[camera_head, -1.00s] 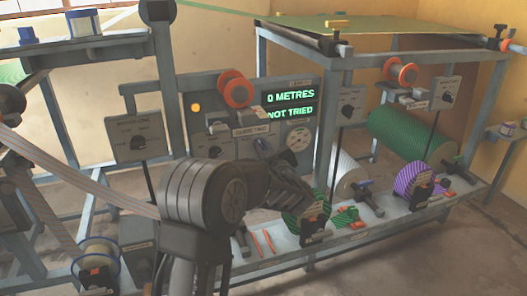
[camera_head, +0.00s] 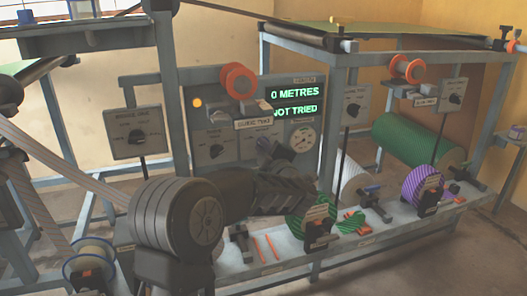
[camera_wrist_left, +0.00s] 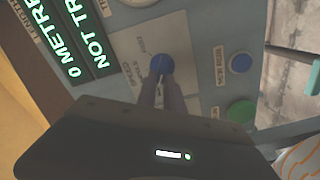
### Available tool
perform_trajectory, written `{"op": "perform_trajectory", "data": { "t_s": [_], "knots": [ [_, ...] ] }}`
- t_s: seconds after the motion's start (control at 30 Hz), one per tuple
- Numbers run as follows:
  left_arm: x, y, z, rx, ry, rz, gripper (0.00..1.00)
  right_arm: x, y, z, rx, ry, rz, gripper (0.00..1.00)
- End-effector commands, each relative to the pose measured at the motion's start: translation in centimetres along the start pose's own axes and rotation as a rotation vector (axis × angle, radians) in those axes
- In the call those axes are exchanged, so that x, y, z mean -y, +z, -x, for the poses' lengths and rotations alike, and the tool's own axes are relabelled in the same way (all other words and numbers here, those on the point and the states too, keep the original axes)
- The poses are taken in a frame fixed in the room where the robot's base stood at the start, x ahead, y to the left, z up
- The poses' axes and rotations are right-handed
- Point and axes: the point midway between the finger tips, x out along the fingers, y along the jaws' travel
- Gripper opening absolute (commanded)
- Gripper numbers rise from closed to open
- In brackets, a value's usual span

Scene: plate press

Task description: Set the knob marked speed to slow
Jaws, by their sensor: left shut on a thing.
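The speed knob (camera_wrist_left: 161,66) is blue and sits on a pale plate lettered SPEED (camera_wrist_left: 127,82) in the left wrist view. My left gripper (camera_wrist_left: 163,80) is shut on the knob, with its two dark fingers reaching up to it from below in that view. In the head view my left gripper (camera_head: 268,147) reaches the grey control panel (camera_head: 240,90) below its display, and the gripper and arm hide the knob there. The knob's pointer and exact setting cannot be made out. My right gripper is not in view.
The green-lettered display (camera_head: 295,100) reads 0 METRES, NOT TRIED. A blue button (camera_wrist_left: 240,62) and a green button (camera_wrist_left: 241,111) sit beside the knob plate. A round gauge (camera_head: 303,139) is close to the gripper. Spools and a green roll (camera_head: 418,143) fill the frame at right.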

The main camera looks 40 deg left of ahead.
Motion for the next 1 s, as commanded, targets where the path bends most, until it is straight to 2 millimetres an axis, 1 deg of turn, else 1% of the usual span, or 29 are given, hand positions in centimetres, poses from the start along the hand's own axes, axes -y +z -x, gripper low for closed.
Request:
{"op": "perform_trajectory", "data": {
  "t_s": [0.37, 0.4, 0.63, 0.67, 0.9, 1.0],
  "knots": [
    [0.09, 0.05, 0.03, 0.001, -0.003, 0.009, 0.0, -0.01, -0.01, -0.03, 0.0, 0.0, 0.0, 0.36],
    [0.1, 0.06, 0.03, 0.001, -0.003, 0.008, 0.14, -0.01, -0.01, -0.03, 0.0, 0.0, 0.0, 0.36],
    [0.07, 0.03, 0.01, 0.001, -0.002, 0.007, 0.32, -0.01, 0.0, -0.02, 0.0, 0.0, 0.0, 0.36],
    [0.06, 0.03, 0.01, 0.001, -0.002, 0.007, 0.34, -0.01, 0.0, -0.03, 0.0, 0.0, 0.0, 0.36],
    [0.03, 0.01, 0.05, 0.001, -0.001, 0.007, 0.34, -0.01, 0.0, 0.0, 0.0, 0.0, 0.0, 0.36],
    [-0.05, 0.01, 0.47, 0.001, -0.001, 0.007, 0.34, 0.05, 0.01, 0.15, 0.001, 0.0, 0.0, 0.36]
  ]
}}
